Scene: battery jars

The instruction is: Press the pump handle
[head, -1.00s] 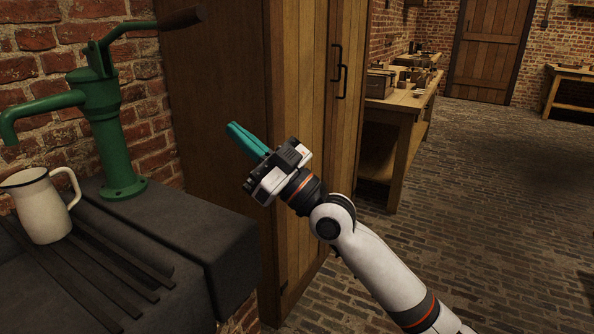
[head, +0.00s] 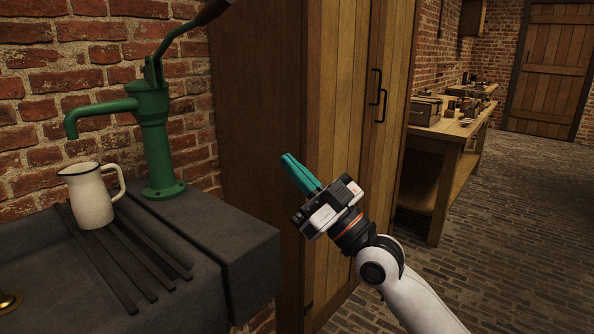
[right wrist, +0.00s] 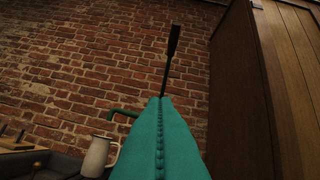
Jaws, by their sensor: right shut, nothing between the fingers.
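The green hand pump (head: 156,140) stands on the dark stone ledge in the head view. Its handle (head: 183,30) slopes up to the right and ends in a dark grip (head: 215,10), cut off by the top edge. In the right wrist view the dark handle (right wrist: 171,55) rises beyond the fingertips, its lower part hidden. My right gripper (head: 287,160) is shut and empty, right of the pump and below the handle's grip, in front of the wooden cupboard. It touches nothing that I can see. Its teal fingers (right wrist: 160,120) fill the lower middle of the right wrist view. My left gripper is out of view.
A cream jug (head: 90,198) stands under the spout on dark slats (head: 120,262) over the stone sink (head: 235,245).

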